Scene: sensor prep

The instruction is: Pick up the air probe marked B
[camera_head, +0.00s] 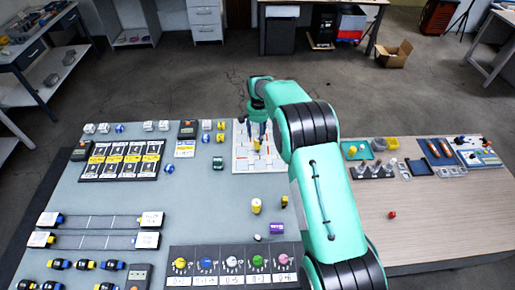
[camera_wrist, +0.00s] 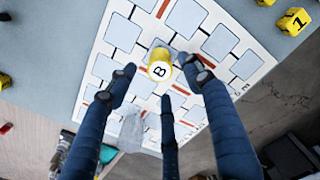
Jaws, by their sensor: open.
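A yellow cylinder (camera_wrist: 159,58) with a round white label stands on the white grid board (camera_wrist: 100,68). The label reads as B or 8; I cannot tell which for certain. The board also shows in the head view (camera_head: 240,163), partly hidden by my arm. My gripper (camera_wrist: 158,76) has its dark blue fingers spread, with the tips around and just short of the cylinder in the wrist view. It is open and holds nothing. In the head view my gripper (camera_head: 259,131) points down over the board.
Yellow blocks (camera_wrist: 293,21) lie near the board, one marked 1. A wooden table (camera_head: 430,215) adjoins on the right.

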